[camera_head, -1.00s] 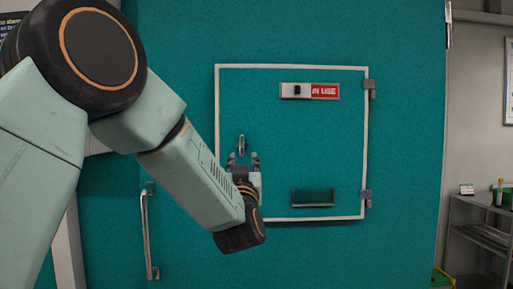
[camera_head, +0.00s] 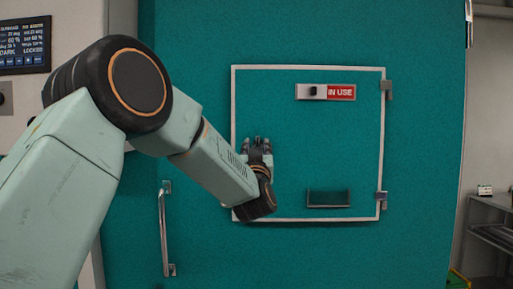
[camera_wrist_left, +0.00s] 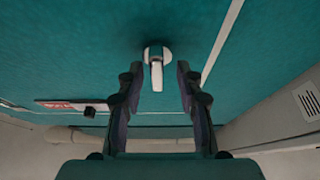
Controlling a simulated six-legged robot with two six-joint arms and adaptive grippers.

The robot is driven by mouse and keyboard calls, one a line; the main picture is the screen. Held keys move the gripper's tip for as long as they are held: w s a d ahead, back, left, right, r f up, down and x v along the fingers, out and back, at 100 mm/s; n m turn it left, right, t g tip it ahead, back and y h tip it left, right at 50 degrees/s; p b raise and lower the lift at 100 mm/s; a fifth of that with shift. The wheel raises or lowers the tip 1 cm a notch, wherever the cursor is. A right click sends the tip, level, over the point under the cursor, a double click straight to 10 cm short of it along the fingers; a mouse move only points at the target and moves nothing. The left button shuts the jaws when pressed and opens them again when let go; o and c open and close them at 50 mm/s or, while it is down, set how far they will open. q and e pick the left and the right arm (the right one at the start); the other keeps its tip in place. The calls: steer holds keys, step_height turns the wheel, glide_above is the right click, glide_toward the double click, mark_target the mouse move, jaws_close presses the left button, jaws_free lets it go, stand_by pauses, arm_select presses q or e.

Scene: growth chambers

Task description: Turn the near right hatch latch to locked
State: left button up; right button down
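The near right hatch (camera_head: 335,140) is a teal panel with a white border. Its latch (camera_wrist_left: 157,72) shows in the left wrist view as a round pale base with a short light handle. The handle points toward my wrist, between the two fingers of my left gripper (camera_wrist_left: 158,75). The fingers are spread, with a gap to the handle on each side. In the head view my left gripper (camera_head: 256,143) is at the hatch's left side and hides the latch. My right gripper is not in view.
A slider (camera_head: 313,91) with a red "IN USE" sign is high on the hatch. A small teal ledge (camera_head: 328,198) is lower down. Hinges (camera_head: 387,90) are on the right. A vertical handle (camera_head: 163,230) is below left. A dark display (camera_head: 25,45) is at far left.

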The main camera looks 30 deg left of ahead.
arm_select(q)
steer(key=shift+w+f, duration=0.1)
steer(key=shift+w, duration=0.05)
steer(key=shift+c, duration=0.9)
steer(key=shift+d, duration=0.25)
steer(key=c, duration=0.3)
steer(key=shift+c, duration=0.9)
steer(key=shift+a, duration=0.2)
jaws_close()
steer(key=shift+d, duration=0.1)
